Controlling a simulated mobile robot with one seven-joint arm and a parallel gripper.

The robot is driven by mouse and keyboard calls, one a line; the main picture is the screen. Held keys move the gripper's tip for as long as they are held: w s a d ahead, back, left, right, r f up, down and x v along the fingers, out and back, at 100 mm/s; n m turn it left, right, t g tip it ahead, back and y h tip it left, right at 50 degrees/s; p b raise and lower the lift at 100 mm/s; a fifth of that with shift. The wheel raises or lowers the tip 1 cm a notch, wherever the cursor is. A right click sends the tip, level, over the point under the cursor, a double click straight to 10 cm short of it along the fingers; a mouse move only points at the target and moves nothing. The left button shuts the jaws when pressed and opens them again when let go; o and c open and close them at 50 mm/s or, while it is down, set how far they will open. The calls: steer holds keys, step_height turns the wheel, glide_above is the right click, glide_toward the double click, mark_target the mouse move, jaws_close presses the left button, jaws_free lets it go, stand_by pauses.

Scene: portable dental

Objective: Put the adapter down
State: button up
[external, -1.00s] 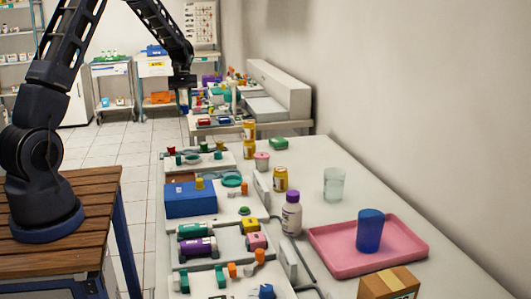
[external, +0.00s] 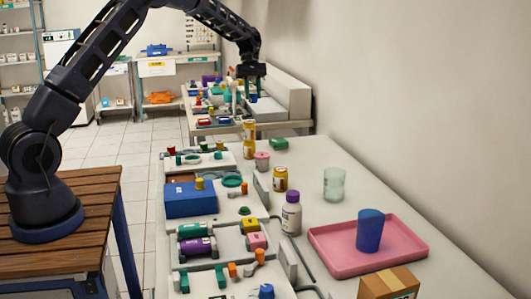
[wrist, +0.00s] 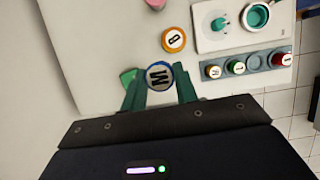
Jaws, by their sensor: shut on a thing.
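My gripper (wrist: 158,92) is shut on a round blue-rimmed piece with a grey top marked with a dark letter, which I take to be the adapter (wrist: 159,75). The piece sits between the two green fingertips in the wrist view. In the external view my gripper (external: 252,82) is high over the far end of the long white table, and a small blue part of the adapter (external: 253,97) shows below it. The wrist view looks down on pale tabletop (wrist: 100,50) around the held piece; the gap between them cannot be told.
A yellow bottle (wrist: 173,39) stands near the held piece. A white tray (external: 200,160) with coloured knobs lies beside it. Bare tabletop extends toward the wall.

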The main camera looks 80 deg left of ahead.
steer(key=w+d, duration=0.7)
steer(key=w, duration=0.4)
step_height(320, 180, down, 20)
steer(key=shift+w+f, duration=0.1)
steer(key=shift+f, duration=0.1)
steer(key=o, duration=1)
steer(key=shift+f, duration=0.15)
steer(key=shift+c, duration=0.2)
